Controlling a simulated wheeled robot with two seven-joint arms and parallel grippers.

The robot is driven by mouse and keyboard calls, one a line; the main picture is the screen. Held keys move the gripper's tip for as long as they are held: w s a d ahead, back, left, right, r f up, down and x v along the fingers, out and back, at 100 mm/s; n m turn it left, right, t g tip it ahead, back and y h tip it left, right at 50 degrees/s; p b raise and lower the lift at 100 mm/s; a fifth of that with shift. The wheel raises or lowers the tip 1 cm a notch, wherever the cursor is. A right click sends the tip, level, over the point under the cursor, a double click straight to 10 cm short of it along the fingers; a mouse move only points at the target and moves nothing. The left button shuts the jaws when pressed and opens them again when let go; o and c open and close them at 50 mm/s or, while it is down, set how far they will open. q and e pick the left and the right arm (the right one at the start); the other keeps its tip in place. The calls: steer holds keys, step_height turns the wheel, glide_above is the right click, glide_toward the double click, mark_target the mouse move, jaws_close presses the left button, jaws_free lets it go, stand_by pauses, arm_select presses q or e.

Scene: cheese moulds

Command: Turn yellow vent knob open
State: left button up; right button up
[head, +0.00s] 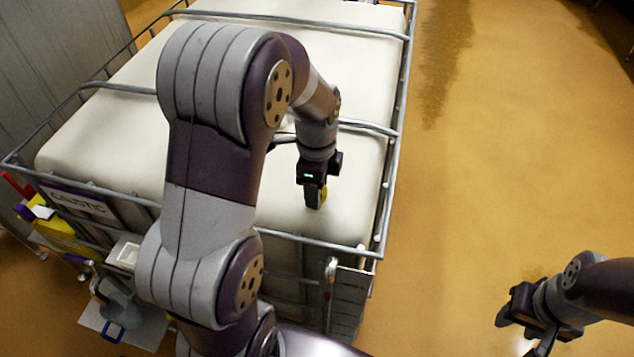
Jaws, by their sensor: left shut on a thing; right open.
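The yellow vent knob (323,195) shows as a small yellow patch beside the fingers of my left gripper (314,198). It sits over the white top of the caged tank (225,130), near its front right. My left gripper points down and is shut on the knob; the fingers and wrist hide most of it, so I cannot tell which way it is turned. My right gripper (519,328) is open and empty at the lower right, over the floor, well away from the tank.
A grey metal tube cage (404,95) surrounds the tank, with bars across the top. A "CAUSTIC" label (78,204) is on the front left. Yellow items (62,236) and a blue-handled jug (117,303) stand at the lower left. The tan floor (500,150) at right is clear.

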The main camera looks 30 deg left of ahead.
arm_select(q)
steer(key=n, duration=0.4)
steer(key=shift+s+f+n+p, duration=0.1)
steer(key=shift+n+p, duration=0.2)
steer(key=shift+p, duration=0.05)
steer(key=shift+f+n+p, duration=0.1)
steer(key=shift+n+p, duration=0.2)
steer(key=shift+n, duration=2)
steer(key=o, duration=1)
steer(key=shift+o, duration=0.2)
